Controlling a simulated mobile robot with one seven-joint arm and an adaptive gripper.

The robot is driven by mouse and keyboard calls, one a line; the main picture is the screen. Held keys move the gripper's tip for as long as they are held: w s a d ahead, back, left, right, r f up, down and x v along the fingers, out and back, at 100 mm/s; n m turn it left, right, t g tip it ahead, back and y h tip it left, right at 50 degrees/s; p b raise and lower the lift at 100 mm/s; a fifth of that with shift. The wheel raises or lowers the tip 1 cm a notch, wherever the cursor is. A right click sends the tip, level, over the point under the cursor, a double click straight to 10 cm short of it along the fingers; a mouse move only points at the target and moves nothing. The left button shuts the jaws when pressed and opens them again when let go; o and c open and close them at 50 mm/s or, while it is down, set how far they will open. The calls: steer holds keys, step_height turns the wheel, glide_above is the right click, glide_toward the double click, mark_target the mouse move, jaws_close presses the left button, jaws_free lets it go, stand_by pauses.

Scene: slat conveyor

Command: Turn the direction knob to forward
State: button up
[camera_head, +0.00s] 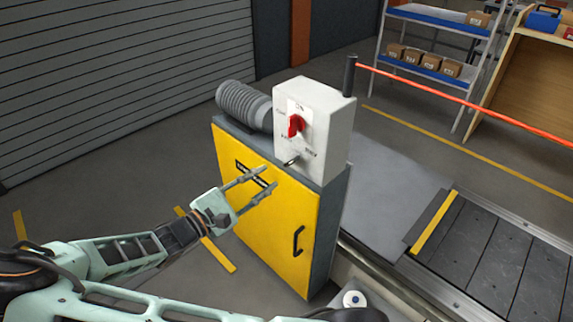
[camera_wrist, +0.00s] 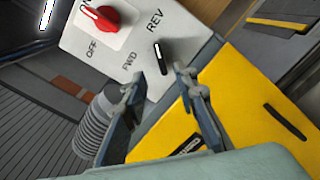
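The direction knob is a small black selector with a white line, on the lower front of the grey control box. It shows in the head view (camera_head: 291,160) and in the wrist view (camera_wrist: 160,58). FWD and REV are printed beside it. Its white line points roughly toward REV, not FWD. My gripper (camera_head: 268,177) is open and empty, in front of the yellow cabinet and a little short of the knob. In the wrist view my two fingers (camera_wrist: 158,82) are spread, with the knob just beyond the gap between their tips. No contact shows.
A red rotary switch (camera_head: 295,125) sits above the knob on the control box (camera_head: 335,120). The yellow cabinet door (camera_head: 265,225) with a black handle is below. A ribbed grey motor (camera_head: 243,104) is behind left. The slat conveyor (camera_head: 490,250) lies at right.

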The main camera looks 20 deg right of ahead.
mark_target(289, 164)
steer(key=x, duration=0.9)
steer(key=shift+b, duration=0.3)
steer(key=shift+c, duration=0.7)
jaws_close()
